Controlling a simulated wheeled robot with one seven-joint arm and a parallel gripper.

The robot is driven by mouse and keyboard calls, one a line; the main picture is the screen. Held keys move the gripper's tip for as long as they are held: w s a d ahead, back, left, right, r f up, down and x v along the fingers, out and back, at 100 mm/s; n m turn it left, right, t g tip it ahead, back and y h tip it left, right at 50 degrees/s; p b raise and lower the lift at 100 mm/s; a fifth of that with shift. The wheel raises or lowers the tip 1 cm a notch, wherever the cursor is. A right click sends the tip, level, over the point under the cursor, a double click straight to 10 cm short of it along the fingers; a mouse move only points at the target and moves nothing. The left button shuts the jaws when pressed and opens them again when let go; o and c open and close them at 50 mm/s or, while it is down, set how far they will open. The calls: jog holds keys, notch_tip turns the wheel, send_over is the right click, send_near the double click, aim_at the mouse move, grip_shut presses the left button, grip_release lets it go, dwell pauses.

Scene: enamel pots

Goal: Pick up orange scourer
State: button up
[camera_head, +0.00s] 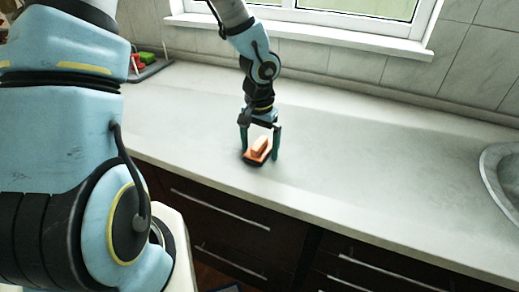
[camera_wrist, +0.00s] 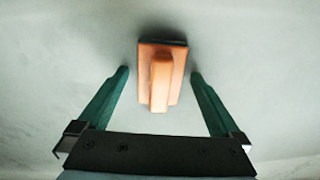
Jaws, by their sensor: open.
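The orange scourer (camera_head: 259,147) lies on the pale countertop near its front edge, with a dark base under it and a raised orange grip on top. My gripper (camera_head: 260,157) points down over it, with one green finger on each side. In the wrist view the scourer (camera_wrist: 161,77) sits centred ahead, and my gripper (camera_wrist: 160,75) is open with its fingertips level with the scourer's sides. A gap shows between each finger and the scourer, so nothing is held.
The countertop (camera_head: 370,165) is clear around the scourer. A metal sink (camera_head: 501,180) is at the right edge. A dark tray (camera_head: 150,68) with red and green items stands at the back left. A tiled wall and window sill (camera_head: 310,33) run behind. Dark drawers (camera_head: 225,215) are below.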

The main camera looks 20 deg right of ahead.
aim_at(259, 143)
jog(key=c, duration=1.3)
notch_tip(259, 143, up, 10)
dwell(0.3)
jog(key=o, duration=0.7)
jog(key=c, duration=0.6)
jog(key=shift+o, duration=0.2)
jog(key=shift+a, duration=0.1)
